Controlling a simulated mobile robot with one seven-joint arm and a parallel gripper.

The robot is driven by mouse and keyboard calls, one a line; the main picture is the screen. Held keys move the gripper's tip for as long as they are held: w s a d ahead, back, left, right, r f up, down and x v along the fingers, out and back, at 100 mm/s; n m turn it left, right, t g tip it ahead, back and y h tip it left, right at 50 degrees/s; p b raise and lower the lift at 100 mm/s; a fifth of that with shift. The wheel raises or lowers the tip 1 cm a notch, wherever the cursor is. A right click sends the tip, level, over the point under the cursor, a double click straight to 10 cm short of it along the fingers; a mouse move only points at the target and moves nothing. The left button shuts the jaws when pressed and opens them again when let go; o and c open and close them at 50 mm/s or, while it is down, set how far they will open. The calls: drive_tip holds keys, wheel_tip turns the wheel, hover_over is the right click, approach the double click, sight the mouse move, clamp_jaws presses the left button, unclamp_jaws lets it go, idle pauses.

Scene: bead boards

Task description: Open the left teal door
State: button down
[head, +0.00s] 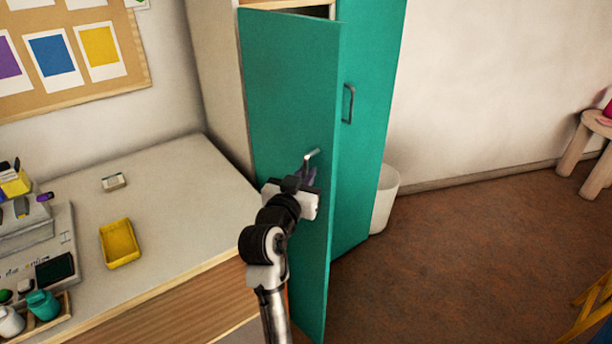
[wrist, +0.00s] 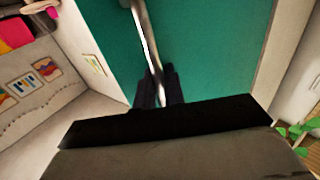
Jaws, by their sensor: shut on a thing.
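The left teal door (head: 285,95) stands ajar on the tall cabinet; its free edge is swung out, and a dark gap shows above it. Its metal handle (head: 312,154) is a slim bar, which also shows in the wrist view (wrist: 145,38). My gripper (head: 307,172) is at this handle. In the wrist view its dark fingers (wrist: 158,90) are shut around the bar, close to the teal door (wrist: 205,50). My fingers hide part of the handle.
The right teal door (head: 370,80), with its own handle (head: 348,103), looks shut. A desk (head: 165,185) with a yellow tray (head: 120,243) stands left of the door. A white bin (head: 385,198) is behind at the right. The brown floor (head: 460,240) is open there.

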drive_tip(key=c, duration=1.7)
unclamp_jaws()
drive_tip(key=shift+a, duration=0.2)
drive_tip(key=shift+p+v, duration=2.6)
drive_tip(key=shift+v, duration=4.3)
